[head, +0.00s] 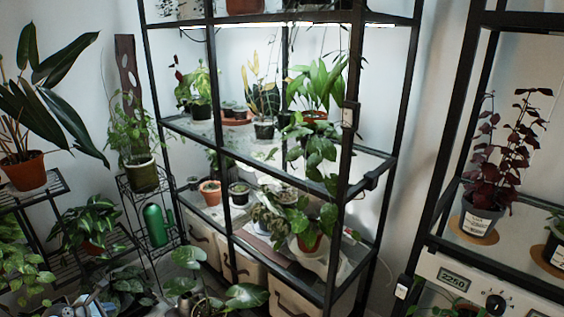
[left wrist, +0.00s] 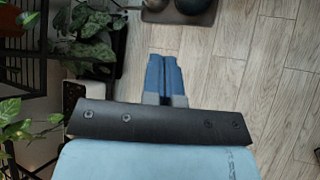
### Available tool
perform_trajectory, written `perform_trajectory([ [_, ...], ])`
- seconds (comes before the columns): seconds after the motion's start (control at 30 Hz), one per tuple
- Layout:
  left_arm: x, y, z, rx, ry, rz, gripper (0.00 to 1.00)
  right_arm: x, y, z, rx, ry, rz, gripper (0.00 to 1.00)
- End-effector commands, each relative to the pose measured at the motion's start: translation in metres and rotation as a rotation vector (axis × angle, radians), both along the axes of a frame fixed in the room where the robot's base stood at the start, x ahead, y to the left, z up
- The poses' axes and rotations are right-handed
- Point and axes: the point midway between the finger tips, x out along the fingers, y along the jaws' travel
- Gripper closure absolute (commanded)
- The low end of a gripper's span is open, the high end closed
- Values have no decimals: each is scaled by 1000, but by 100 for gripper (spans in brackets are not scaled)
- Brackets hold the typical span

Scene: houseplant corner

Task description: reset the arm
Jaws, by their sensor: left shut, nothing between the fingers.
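My left gripper (left wrist: 164,62) shows in the left wrist view with its two blue fingers pressed together and nothing between them. It points over the wood-plank floor (left wrist: 235,75), apart from any object. In the head view only a small part of my left arm and gripper (head: 88,307) shows at the bottom left edge, low among the plants. My right gripper is in neither view.
A black shelf rack (head: 222,147) with potted plants stands in the middle, another rack (head: 437,190) at the right. A green bottle (head: 156,225) stands on a plant stand at left. Leaves (left wrist: 92,55) lie left of my gripper; the floor to its right is clear.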

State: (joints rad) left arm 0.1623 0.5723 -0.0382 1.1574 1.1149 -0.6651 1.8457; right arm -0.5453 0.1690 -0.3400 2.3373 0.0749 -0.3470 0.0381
Motion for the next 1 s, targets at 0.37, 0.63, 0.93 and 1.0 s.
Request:
perform_trajectory([
  [0.37,-52,-78,10,619,-159,-565,100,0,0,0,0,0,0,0],
  [0.63,-141,-215,49,1303,-500,-1194,100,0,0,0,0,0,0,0],
  [0.93,-235,-325,130,1930,-906,-1512,100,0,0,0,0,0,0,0],
  [1.0,-251,-340,148,2041,-973,-1533,100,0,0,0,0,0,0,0],
])
